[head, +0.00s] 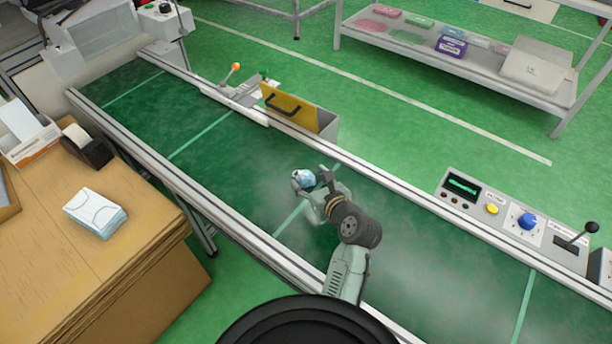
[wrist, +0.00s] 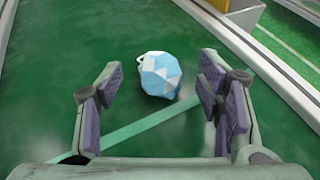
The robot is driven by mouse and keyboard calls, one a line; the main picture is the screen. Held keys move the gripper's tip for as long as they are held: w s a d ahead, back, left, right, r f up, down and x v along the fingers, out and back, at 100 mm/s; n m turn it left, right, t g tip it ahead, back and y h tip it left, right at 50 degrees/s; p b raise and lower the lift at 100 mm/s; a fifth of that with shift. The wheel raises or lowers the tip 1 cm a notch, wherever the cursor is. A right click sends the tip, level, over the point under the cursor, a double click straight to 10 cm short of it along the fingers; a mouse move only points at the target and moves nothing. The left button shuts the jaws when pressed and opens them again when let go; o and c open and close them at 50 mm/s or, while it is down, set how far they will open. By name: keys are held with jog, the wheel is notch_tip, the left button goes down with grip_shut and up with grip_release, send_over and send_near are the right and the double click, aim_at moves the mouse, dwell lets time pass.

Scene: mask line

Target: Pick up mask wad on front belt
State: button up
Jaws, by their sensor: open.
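The mask wad (head: 304,178) is a small crumpled light blue and white ball on the green front belt (head: 215,180). In the wrist view the mask wad (wrist: 160,75) lies ahead of the fingertips, roughly midway between them and slightly toward the upper middle. My gripper (head: 312,186) is close to the wad in the head view. In the wrist view my gripper (wrist: 162,88) has its two padded fingers wide apart with nothing held between them. A pale line crosses the belt near the wad.
A grey bin with a yellow front (head: 288,106) stands at the belt's far rail. A control panel (head: 505,215) with a lever is at the right. A wooden table (head: 60,240) with a mask stack (head: 95,212) is at the left. The belt around the wad is clear.

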jog(key=shift+x, duration=0.9)
jog(key=shift+c, duration=0.2)
jog(key=c, duration=0.7)
